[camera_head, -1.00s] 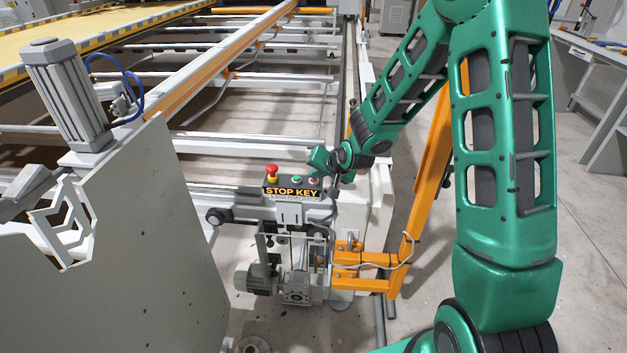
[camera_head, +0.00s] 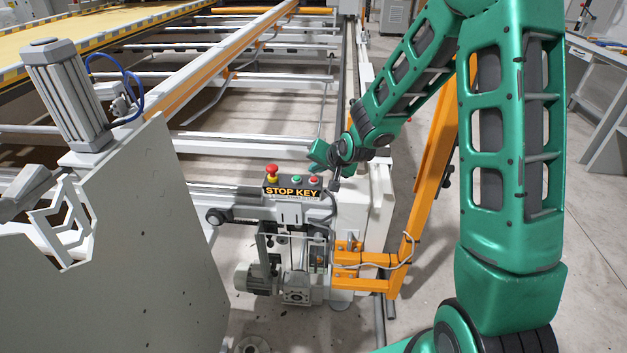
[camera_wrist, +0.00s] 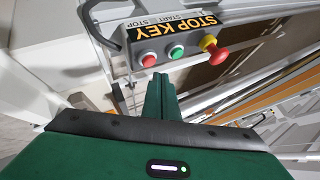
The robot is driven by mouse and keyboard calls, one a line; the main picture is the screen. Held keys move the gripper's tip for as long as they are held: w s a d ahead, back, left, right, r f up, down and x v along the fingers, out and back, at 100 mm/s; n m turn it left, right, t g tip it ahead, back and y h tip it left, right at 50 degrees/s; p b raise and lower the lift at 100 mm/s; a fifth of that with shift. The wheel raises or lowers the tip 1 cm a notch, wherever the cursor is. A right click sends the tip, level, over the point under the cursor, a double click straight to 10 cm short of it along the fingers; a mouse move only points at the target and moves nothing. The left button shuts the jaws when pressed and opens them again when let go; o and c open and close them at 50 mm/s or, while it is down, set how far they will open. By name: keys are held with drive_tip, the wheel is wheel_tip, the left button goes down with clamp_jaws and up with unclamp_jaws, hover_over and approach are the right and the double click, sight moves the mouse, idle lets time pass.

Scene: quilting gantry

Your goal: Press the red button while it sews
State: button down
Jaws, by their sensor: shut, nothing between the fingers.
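A dark control box (camera_head: 291,186) labelled STOP KEY stands on the machine's end carriage. It carries a small red button (camera_head: 314,180), a green button (camera_head: 297,179) and a red mushroom knob on a yellow collar (camera_head: 271,172). In the wrist view the small red button (camera_wrist: 148,60) lies just beyond my fingertips and slightly left. The green button (camera_wrist: 177,52) is to its right and the mushroom knob (camera_wrist: 211,47) farther right. My gripper (camera_head: 314,158) is shut and empty, above the box's right end, apart from the buttons. Its closed fingers also show in the wrist view (camera_wrist: 160,84).
An orange bracket (camera_head: 370,259) and motors stand below the box. A grey panel with a cylinder (camera_head: 67,95) is at the left. White and orange rails (camera_head: 225,65) run behind. Open floor (camera_head: 500,315) lies at the right.

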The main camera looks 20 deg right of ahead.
drive_tip(key=shift+r, duration=2.3)
drive_tip(key=s+d+r+g+h, duration=0.2)
drive_tip(key=s+d+r+g, duration=0.1)
drive_tip(key=s+d, duration=0.65)
drive_tip(key=s+d+r+g+h, duration=0.1)
drive_tip(key=s+d+r+g, duration=0.15)
drive_tip(key=s+d, duration=0.7)
drive_tip(key=s+a+r+g, duration=0.1)
drive_tip(key=s, duration=1.1)
drive_tip(key=s+r+g+y, duration=0.1)
drive_tip(key=s+r+g, duration=0.1)
drive_tip(key=s, duration=1.1)
drive_tip(key=shift+a, duration=0.35)
